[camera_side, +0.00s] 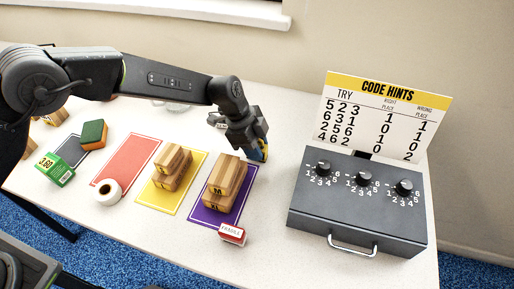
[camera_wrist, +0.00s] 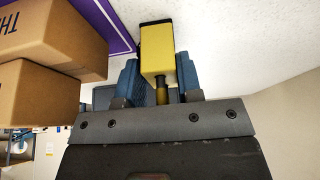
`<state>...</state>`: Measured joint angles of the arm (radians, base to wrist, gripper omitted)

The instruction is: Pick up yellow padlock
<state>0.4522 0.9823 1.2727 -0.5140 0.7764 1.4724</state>
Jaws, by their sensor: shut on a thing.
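The yellow padlock (camera_wrist: 157,48) is a yellow block with a dark end face and a brass-coloured part toward my gripper in the wrist view. My gripper (camera_wrist: 158,78) has its blue fingers on both sides of the padlock, shut on it. In the side view my gripper (camera_side: 261,153) is low over the table, at the right edge of the purple mat, and a bit of the yellow padlock (camera_side: 264,150) shows by the fingers. I cannot tell whether the padlock touches the table.
Stacked cartons (camera_side: 225,182) stand on the purple mat (camera_side: 199,212), close left of my gripper. More cartons (camera_side: 171,166) stand on the yellow mat (camera_side: 155,202). A dark box with dials (camera_side: 345,215) and a code hints board (camera_side: 385,120) stand right. A red-and-white block (camera_side: 232,234) lies in front.

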